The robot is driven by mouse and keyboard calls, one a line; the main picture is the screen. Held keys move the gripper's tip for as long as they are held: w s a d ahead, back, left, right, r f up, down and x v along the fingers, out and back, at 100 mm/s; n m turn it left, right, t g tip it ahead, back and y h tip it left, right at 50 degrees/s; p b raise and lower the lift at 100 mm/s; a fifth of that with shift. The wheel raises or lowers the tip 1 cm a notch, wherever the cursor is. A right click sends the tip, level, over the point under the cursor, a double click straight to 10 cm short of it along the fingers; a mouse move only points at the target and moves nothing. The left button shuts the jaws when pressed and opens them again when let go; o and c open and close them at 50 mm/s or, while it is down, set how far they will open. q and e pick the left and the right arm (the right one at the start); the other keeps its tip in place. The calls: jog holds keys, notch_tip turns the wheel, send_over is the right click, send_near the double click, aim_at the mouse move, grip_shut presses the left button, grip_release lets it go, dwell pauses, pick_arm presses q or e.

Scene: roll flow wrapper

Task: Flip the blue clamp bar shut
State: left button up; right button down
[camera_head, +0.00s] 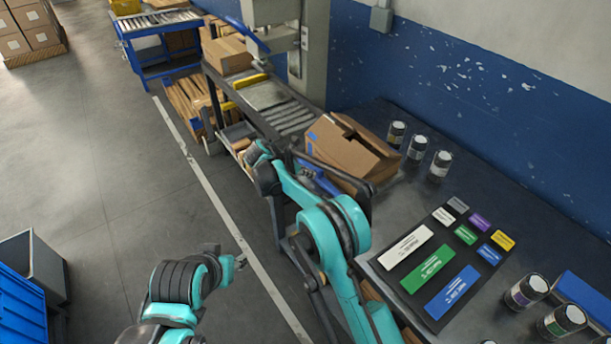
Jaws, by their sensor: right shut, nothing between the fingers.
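A slim blue bar (247,36) slants down to the right in front of the grey machine column at the top. A smaller blue part (318,180) shows beside the brown carton, partly behind my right arm. I cannot tell for sure which of these is the clamp bar. My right gripper (256,152) is shut and empty near the front edge of the roller bench, apart from the slim blue bar. My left gripper (226,258) is low over the floor at the bottom left, away from the bench. Its fingers are too unclear to read.
An open brown carton (352,150) stands at the bench's right end, close to my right arm. Rollers (290,117) lie behind my gripper. Dark jars (440,166) and a black mat (405,279) with coloured labels are at right.

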aim_at(319, 168)
jog(key=w+d, duration=0.2)
jog(key=d, duration=0.1)
jog(key=shift+w+d, duration=0.2)
pick_arm(q)
jog(key=shift+s+a+r, duration=0.1)
jog(key=shift+a+r, duration=0.05)
pick_arm(e)
jog(key=shift+r, duration=0.1)
